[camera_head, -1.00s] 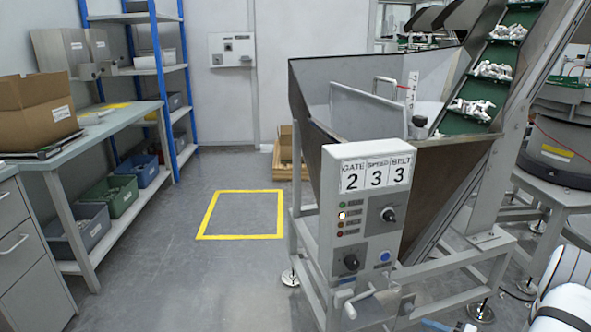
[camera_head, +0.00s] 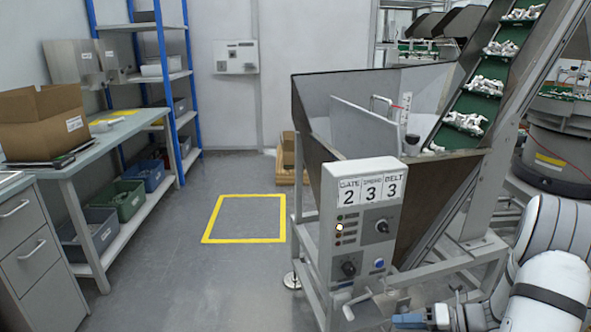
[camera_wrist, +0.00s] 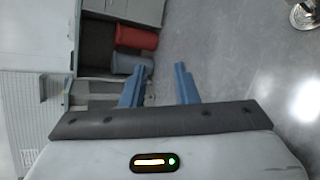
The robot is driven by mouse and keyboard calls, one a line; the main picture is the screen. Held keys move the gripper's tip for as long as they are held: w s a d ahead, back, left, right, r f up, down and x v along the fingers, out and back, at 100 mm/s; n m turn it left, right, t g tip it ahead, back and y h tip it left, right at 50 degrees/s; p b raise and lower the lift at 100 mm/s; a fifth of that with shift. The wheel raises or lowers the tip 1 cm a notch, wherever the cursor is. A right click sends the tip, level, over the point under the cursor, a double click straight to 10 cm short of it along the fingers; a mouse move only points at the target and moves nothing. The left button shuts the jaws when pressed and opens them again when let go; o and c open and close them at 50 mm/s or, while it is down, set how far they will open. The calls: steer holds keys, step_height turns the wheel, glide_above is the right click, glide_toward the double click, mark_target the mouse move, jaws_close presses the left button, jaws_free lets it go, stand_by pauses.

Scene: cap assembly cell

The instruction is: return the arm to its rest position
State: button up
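My white arm (camera_head: 550,285) is folded low at the right edge of the head view, in front of the feed machine. My gripper (camera_head: 408,321) shows there only as a blue fingertip at the bottom edge, near the machine's lower frame. In the wrist view my gripper (camera_wrist: 158,84) has two blue fingers standing apart with bare floor and dark background between them. It is open and holds nothing. The rest of the arm and its base are out of view.
The feed machine (camera_head: 330,170) with its hopper, control panel (camera_head: 365,222) and green belt (camera_head: 466,138) stands beside my arm. A workbench (camera_head: 95,160) with bins is at left. The floor inside the yellow square (camera_head: 245,240) is clear. Red and grey bins (camera_wrist: 136,38) show in the wrist view.

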steer(key=s+a+r+n+h+p, duration=0.4)
steer(key=s+r+n+p, duration=0.2)
steer(key=r+n, duration=0.5)
steer(key=s+a+r+n+g+h+p, duration=0.1)
steer(key=s+a+r+n+h+p, duration=0.2)
steer(key=r+n, duration=0.9)
steer(key=s+a+r+n+g+h+p, duration=0.1)
steer(key=s+a+r+n+h+p, duration=0.3)
steer(key=s+r+n+p, duration=0.5)
step_height(320, 180, up, 6)
steer(key=n+h+p, duration=0.2)
steer(key=n+p, duration=0.1)
steer(key=shift+a+r, duration=0.25)
steer(key=shift+a, duration=0.1)
steer(key=shift+w, duration=0.1)
steer(key=shift+c, duration=0.6)
